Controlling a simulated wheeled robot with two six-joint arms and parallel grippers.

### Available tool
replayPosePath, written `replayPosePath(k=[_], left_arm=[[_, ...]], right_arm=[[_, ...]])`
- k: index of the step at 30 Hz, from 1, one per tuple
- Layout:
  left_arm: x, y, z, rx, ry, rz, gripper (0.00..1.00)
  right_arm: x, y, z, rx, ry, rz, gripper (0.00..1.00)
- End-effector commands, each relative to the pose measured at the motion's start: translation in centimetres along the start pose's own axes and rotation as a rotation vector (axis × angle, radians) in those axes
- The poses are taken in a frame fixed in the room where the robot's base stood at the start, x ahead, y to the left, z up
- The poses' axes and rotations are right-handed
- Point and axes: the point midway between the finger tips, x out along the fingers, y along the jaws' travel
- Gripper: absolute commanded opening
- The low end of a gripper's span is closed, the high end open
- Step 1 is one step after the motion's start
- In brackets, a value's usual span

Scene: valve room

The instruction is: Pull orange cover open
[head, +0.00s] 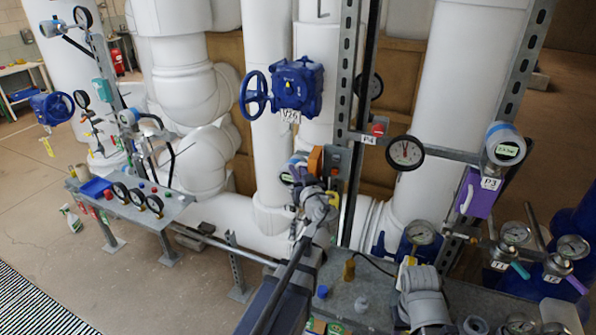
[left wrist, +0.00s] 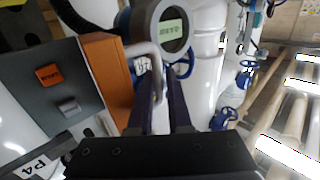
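The orange cover (head: 315,160) sits on the left side of a small grey box (head: 332,160) on the metal strut, in the middle of the head view. In the left wrist view the orange cover (left wrist: 107,75) stands beside the box's face, and a pale bent handle (left wrist: 147,49) runs from it to my fingers. My left gripper (left wrist: 160,90) has its two dark fingers close together, one on each side of the handle. In the head view my left gripper (head: 303,180) is at the cover, largely hidden by my wrist. I cannot make out my right gripper.
A round gauge with a display (left wrist: 171,25) is close beyond my left fingers. A blue valve with a handwheel (head: 290,88) is above. A dial gauge (head: 405,153) and a purple box (head: 478,193) are to the right. A grey bench with gauges (head: 135,207) stands left.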

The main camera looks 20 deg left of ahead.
Motion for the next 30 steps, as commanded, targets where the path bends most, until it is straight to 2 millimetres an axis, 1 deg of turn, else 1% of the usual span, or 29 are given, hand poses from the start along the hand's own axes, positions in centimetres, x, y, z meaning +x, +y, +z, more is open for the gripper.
replayPosePath(k=[13, 16, 20, 24, 27, 30], left_arm=[[0.2, 0.1, -0.1, 0.006, 0.004, 0.000, 0.26], [-0.2, 0.1, -0.2, 0.006, 0.004, 0.002, 0.26], [-2.1, 0.0, -0.1, 0.004, 0.003, 0.003, 0.26], [-4.6, -0.1, -0.1, 0.002, 0.002, 0.003, 0.26], [-6.1, -0.1, -0.1, 0.001, 0.002, 0.003, 0.26], [-7.1, -0.1, -0.1, 0.001, 0.001, 0.002, 0.26]], right_arm=[[-0.1, 0.0, 0.0, 0.000, 0.000, 0.000, 0.50], [-0.1, 0.0, 0.0, 0.000, 0.000, 0.000, 0.50], [-0.1, 0.0, 0.0, 0.000, 0.000, 0.000, 0.50], [-0.1, 0.0, 0.0, 0.000, 0.000, 0.000, 0.50], [0.0, 0.0, 0.0, 0.000, 0.000, 0.000, 0.50], [0.0, 0.0, 0.0, 0.000, 0.000, 0.000, 0.50]])
